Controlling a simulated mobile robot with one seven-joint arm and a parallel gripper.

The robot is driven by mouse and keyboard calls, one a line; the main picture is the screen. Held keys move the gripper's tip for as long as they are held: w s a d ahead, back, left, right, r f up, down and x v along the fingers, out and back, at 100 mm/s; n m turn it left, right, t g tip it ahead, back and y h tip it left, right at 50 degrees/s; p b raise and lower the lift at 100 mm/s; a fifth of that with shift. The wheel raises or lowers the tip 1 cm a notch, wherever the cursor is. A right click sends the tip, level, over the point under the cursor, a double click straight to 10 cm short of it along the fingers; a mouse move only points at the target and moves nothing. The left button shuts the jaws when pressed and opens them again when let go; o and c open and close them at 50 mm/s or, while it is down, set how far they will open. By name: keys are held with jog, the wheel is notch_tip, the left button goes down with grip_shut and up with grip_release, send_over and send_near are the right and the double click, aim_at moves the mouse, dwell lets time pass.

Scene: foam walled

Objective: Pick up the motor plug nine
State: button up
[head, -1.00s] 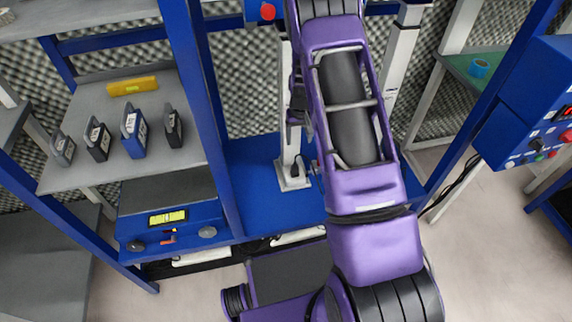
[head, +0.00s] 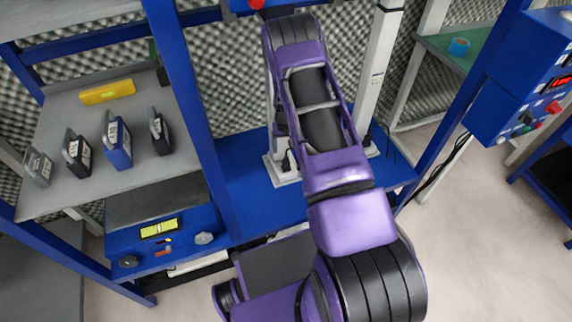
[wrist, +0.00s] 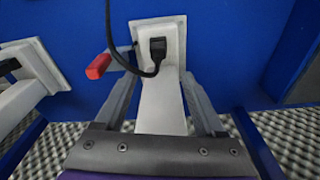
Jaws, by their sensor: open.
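A black plug (wrist: 158,48) with a dark cable sits on the square end plate of a pale grey post (wrist: 162,105) in the wrist view. I take it for the motor plug, but no number is readable. My gripper (wrist: 160,68) is open, its two grey fingers spread either side of the post, with the plug between and slightly beyond the fingertips. I cannot tell whether a finger touches anything. A red-ended lever (wrist: 98,66) sits just left of the left finger. In the head view my purple arm hides the plug, and the gripper is out of sight.
A blue panel (wrist: 225,40) lies behind the post. A second pale post (wrist: 30,80) stands at left. In the head view a grey shelf (head: 85,185) at left holds several tagged blocks and a yellow level (head: 107,92). A blue control box (head: 520,90) is at right.

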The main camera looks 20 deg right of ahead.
aim_at(286, 157)
jog(key=f, duration=0.8)
jog(key=shift+w+d+b, duration=0.25)
jog(key=shift+w+b, duration=0.1)
jog(key=shift+b, duration=0.05)
grip_shut()
